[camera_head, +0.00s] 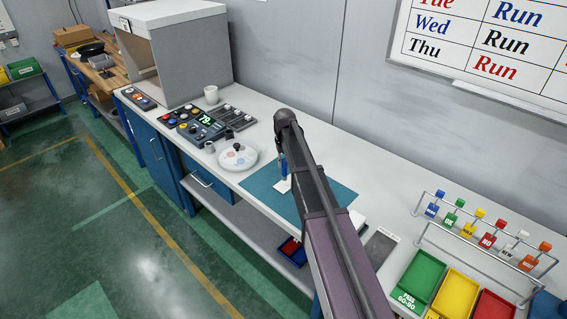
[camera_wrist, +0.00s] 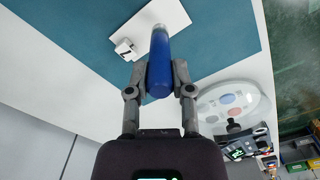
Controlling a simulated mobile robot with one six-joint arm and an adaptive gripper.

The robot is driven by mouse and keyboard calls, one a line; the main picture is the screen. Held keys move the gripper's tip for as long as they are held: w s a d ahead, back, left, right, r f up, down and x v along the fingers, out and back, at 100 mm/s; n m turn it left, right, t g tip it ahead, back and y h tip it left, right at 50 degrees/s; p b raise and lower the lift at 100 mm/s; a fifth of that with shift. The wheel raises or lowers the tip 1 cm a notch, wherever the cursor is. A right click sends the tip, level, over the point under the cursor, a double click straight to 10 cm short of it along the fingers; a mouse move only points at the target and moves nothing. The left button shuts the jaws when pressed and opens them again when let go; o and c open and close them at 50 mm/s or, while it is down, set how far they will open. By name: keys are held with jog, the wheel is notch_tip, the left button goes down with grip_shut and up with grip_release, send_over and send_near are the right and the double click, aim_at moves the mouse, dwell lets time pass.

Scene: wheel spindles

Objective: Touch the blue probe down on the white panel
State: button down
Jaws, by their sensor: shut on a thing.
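My gripper (camera_wrist: 160,76) is shut on the blue probe (camera_wrist: 160,62), with one finger on each side of it. In the wrist view the probe's far end overlaps the white panel (camera_wrist: 178,14); I cannot tell whether it touches. In the head view the blue probe (camera_head: 283,165) stands roughly upright just above the white panel (camera_head: 282,186), partly hidden by my arm. The panel lies on a teal mat (camera_head: 258,186). A small white block (camera_wrist: 126,49) with a dark mark sits at the panel's edge in the wrist view.
A rack of coloured tags (camera_head: 488,240) and the green (camera_head: 421,275) and yellow (camera_head: 455,292) trays are at right.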

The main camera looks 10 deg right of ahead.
jog(key=shift+r+p, duration=1.6)
jog(key=shift+r, duration=0.2)
jog(key=shift+f, duration=0.1)
